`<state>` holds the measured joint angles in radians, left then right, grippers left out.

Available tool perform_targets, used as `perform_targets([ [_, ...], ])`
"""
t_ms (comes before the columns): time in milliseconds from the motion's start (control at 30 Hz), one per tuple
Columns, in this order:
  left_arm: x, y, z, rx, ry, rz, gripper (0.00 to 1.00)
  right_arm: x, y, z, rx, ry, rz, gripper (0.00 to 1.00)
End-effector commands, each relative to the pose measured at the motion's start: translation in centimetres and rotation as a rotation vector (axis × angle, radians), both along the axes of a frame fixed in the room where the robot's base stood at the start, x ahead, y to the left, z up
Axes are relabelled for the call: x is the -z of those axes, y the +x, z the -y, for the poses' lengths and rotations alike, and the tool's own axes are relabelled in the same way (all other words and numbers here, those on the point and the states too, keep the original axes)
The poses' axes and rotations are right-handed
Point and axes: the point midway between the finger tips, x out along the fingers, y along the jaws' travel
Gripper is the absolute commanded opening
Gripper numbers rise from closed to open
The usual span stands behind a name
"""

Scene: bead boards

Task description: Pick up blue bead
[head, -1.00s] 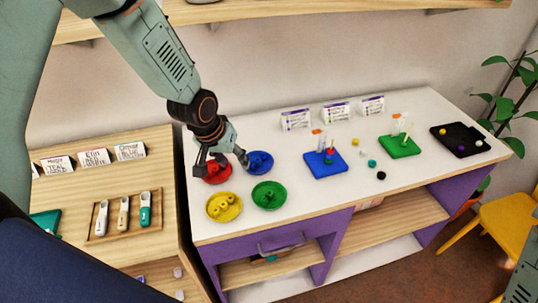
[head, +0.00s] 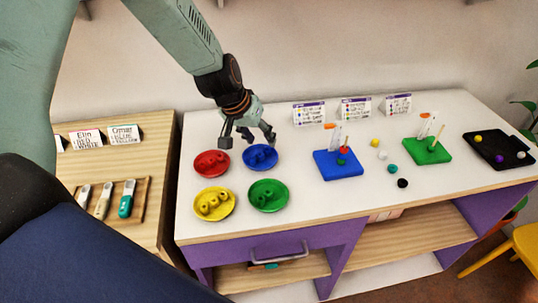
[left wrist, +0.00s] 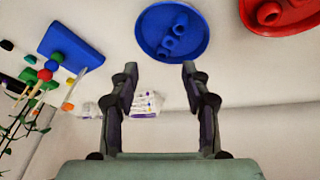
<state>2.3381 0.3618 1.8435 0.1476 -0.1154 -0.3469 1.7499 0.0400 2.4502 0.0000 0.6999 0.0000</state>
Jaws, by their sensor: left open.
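Several blue beads (head: 262,153) lie in a round blue dish (head: 249,163) at the back left of the white table. In the left wrist view the beads (left wrist: 173,37) sit in the blue dish (left wrist: 150,22), beyond the fingertips. My left gripper (head: 248,138) is open and empty above the back edge of the blue dish, reaching toward the red dish side. In the left wrist view its two fingers (left wrist: 160,72) are spread apart, with nothing between them. My right gripper is not in view.
Red (head: 212,172), yellow (head: 230,212) and green (head: 282,201) dishes stand close around the blue one. A blue peg board (head: 326,170), a green peg board (head: 418,153), loose beads and a black tray (head: 483,150) are to the right. Cards (head: 309,113) stand behind.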

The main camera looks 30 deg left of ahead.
Motion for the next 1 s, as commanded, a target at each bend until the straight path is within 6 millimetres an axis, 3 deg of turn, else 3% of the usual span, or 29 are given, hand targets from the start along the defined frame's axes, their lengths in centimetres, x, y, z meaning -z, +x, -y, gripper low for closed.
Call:
perform_targets([
  [167,0.7,0.4,0.0,0.0,0.0,0.001,0.47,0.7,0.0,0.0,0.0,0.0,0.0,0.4],
  [533,4.8,2.3,0.3,0.001,0.001,0.0,0.47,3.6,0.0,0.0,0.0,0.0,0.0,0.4],
  [900,5.1,2.6,0.5,0.001,0.0,-0.003,0.47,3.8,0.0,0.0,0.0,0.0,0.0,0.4],
  [1000,5.1,2.5,0.5,0.001,0.0,-0.003,0.39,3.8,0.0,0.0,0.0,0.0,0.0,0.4],
])
